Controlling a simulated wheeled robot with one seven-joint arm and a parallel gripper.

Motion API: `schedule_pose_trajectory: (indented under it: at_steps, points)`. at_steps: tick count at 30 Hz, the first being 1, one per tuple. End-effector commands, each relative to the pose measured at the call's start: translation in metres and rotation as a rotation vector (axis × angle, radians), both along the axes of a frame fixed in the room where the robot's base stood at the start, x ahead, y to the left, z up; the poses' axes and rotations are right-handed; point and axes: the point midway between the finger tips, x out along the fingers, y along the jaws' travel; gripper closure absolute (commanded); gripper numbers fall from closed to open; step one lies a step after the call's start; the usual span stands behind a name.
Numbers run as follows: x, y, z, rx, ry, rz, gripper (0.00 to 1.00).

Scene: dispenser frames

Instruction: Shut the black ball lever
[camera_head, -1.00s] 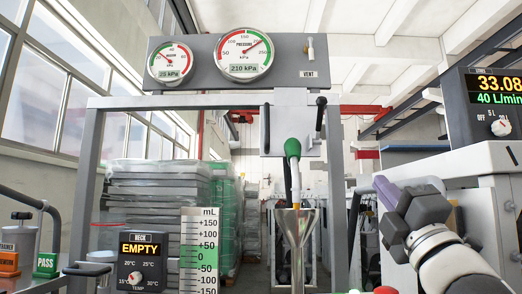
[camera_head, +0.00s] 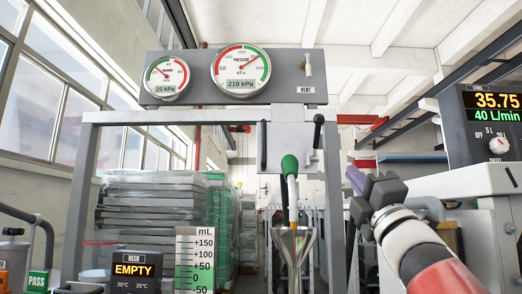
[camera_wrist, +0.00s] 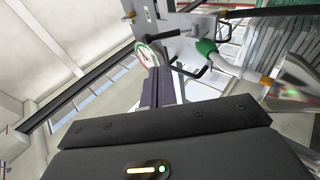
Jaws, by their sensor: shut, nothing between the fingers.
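A lever with a black knob (camera_head: 319,119) stands nearly upright on a grey plate (camera_head: 289,162) under the gauge panel. I take it to be the black ball lever, though its ball shape is hard to make out. A dark knob on the plate in the wrist view (camera_wrist: 223,14) may be the same one. My gripper (camera_head: 352,178) is shut and empty, to the right of and below the lever in the head view, apart from it in the picture. Its dark purple fingers also show in the wrist view (camera_wrist: 163,86), pointing toward the plate.
A green-handled nozzle (camera_head: 290,165) points down into a metal funnel (camera_head: 292,243). A black bar handle (camera_head: 262,147) is on the plate's left. Gauges (camera_head: 240,68) and a small vent lever (camera_head: 308,66) sit above. A flow display (camera_head: 497,107) reads 35.75, right of my arm.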

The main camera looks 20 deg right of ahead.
Motion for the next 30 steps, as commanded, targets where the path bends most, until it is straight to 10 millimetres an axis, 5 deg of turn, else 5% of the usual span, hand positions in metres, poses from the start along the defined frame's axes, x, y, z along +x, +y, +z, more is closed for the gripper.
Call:
schedule_pose_trajectory:
  at_steps: [18, 30]
  points:
    - [0.095, -0.001, 0.095, 0.001, 0.0, 0.002, 1.0]
    - [0.113, -0.001, 0.109, 0.001, 0.0, 0.001, 1.0]
